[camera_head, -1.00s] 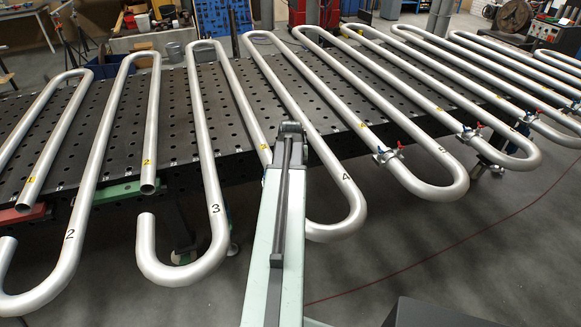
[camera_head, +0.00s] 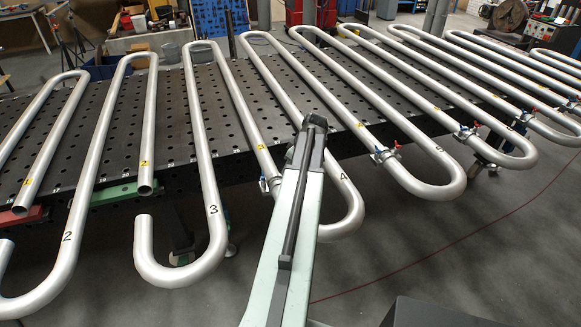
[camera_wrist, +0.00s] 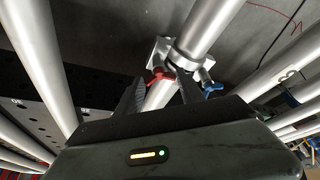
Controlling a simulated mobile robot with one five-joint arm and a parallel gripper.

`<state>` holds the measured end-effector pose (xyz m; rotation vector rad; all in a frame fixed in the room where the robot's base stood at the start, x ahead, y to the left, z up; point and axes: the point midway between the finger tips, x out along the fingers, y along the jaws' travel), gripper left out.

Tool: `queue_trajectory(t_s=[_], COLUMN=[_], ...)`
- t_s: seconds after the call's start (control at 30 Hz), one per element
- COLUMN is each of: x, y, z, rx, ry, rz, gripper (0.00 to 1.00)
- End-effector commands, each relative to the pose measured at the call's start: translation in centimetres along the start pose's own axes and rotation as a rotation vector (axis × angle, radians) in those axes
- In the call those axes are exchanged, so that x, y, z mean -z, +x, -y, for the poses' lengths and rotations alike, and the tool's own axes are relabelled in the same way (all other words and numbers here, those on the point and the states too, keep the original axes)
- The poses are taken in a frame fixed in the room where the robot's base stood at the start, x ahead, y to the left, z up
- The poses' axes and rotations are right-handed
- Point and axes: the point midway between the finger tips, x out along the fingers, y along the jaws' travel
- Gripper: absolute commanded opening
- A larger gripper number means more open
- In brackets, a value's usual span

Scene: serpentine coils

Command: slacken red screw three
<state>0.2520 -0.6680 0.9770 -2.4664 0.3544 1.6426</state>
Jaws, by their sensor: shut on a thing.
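In the wrist view a metal clamp (camera_wrist: 182,54) sits around a steel tube (camera_wrist: 208,28). A red screw handle (camera_wrist: 158,76) is on its left side and a blue handle (camera_wrist: 213,88) on its right. My gripper (camera_wrist: 160,88) has its dark fingers close at the clamp, shut on the red screw; the exact contact is partly hidden. In the head view part of a clamp with a blue handle (camera_head: 264,184) shows left of my arm, between the bends marked 3 and 4. My gripper and that clamp's red screw are hidden behind my arm there.
Serpentine steel tubes (camera_head: 207,160) lie across a perforated dark table (camera_head: 175,125), their numbered bends overhanging its front edge. Other clamps with red and blue handles (camera_head: 385,154) stand to the right. The grey floor in front is mostly clear, with a thin red cable (camera_head: 430,248).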

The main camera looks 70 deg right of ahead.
Motion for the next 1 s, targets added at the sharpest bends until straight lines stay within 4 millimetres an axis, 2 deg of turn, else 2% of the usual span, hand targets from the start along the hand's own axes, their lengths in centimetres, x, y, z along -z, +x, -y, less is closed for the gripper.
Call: queue_trajectory(t_s=[0.6,1.0], x=[0.22,0.26], y=[0.18,0.21], z=[-0.45,-0.49], rx=[0.220,0.300], ry=[-0.519,-0.712], rz=[0.002,0.003], gripper=[0.05,0.05])
